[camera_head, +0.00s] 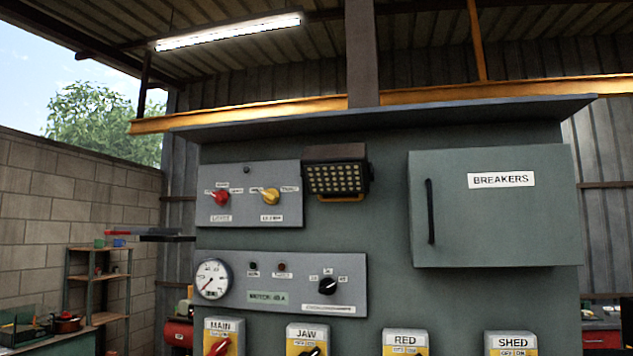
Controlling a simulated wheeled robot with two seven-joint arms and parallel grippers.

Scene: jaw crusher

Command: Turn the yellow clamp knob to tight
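A yellow knob (271,195) sits on the right half of the upper grey panel (249,209), on the front of the large grey-green cabinet. Small white labels lie beside and below it, too blurred to read. The knob's pointer setting is too small to tell. A red knob (221,197) is to its left on the same panel. Neither of my grippers is in view.
A lamp (336,178) juts out just right of the panel. Below are a gauge (212,279) and a black selector knob (327,287). The BREAKERS door (494,229) is shut. Several labelled switch boxes line the bottom. A shelf (97,278) stands at left.

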